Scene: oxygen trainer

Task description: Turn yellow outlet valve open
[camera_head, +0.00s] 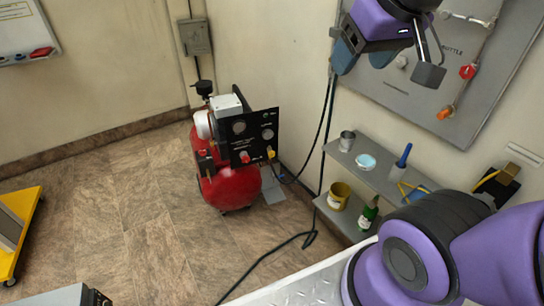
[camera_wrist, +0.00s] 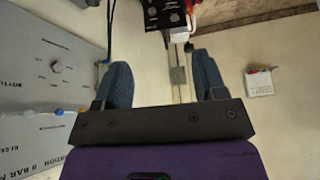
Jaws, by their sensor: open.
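A small yellow valve knob (camera_head: 270,152) sits at the lower right of the black panel (camera_head: 254,136) on the red compressor. In the wrist view part of the black panel (camera_wrist: 164,13) shows at the top edge, beyond the fingers; I cannot make out the yellow knob there. My gripper (camera_head: 388,64) is open and empty. It hangs high at the upper right of the head view, in front of the grey wall panel and well apart from the compressor. Its two blue-grey fingers (camera_wrist: 163,78) are spread wide in the wrist view.
The grey wall panel (camera_head: 410,92) carries a red knob (camera_head: 467,71) and an orange knob (camera_head: 445,112). Shelves (camera_head: 375,178) below hold a cup, tins and a bottle. Black hoses run near the compressor. A yellow cart (camera_head: 28,206) stands left; the floor between is clear.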

